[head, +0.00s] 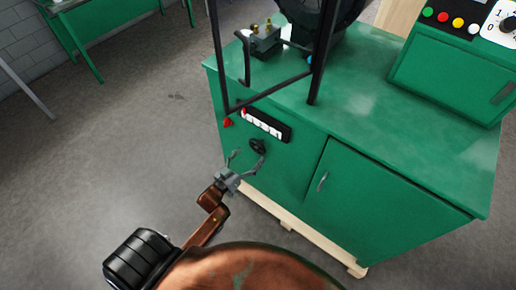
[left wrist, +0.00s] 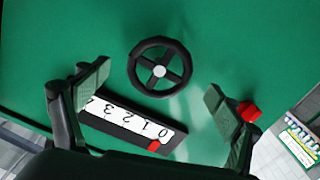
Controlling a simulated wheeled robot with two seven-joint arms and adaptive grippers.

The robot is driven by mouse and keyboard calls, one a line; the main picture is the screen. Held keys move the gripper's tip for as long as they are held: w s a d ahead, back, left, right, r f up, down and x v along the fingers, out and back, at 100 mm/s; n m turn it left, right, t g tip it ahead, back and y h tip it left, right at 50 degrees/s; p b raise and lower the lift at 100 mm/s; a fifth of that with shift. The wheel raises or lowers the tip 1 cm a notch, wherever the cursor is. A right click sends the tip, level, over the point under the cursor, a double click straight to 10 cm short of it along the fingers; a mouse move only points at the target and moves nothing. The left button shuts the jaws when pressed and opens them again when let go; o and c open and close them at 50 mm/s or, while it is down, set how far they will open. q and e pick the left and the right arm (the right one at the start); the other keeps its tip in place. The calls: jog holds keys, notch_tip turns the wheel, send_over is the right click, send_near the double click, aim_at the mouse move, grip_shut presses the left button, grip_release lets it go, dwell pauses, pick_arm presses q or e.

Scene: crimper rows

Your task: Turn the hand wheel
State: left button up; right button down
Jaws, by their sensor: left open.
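The hand wheel (left wrist: 159,71) is a small black wheel with spokes and a silver hub on a green panel. In the head view the wheel (head: 257,146) is on the cabinet's front, below a numbered scale. My left gripper (head: 246,158) is open and empty in front of it. In the left wrist view its fingers (left wrist: 155,86) stand apart on either side of the wheel, with clear gaps and no visible contact. The scale (left wrist: 120,113) is a white strip in a black frame, with a red marker (left wrist: 153,144) near 0 and 1. My right gripper is not in view.
The green cabinet (head: 420,180) stands on a wooden pallet (head: 300,226). A black rod frame (head: 270,90) rises above the scale. A red part (left wrist: 248,111) sticks out close to the right finger in the wrist view. Floor (head: 130,140) left of the cabinet is free.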

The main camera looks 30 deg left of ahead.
aim_at(257, 149)
pick_arm(q)
jog(key=w, duration=0.3)
jog(key=w+b, duration=0.1)
jog(key=w, duration=0.1)
jog(key=shift+w+d, duration=0.2)
jog(key=shift+w, duration=0.2)
jog(key=shift+c, duration=0.2)
jog(key=c, duration=1.1)
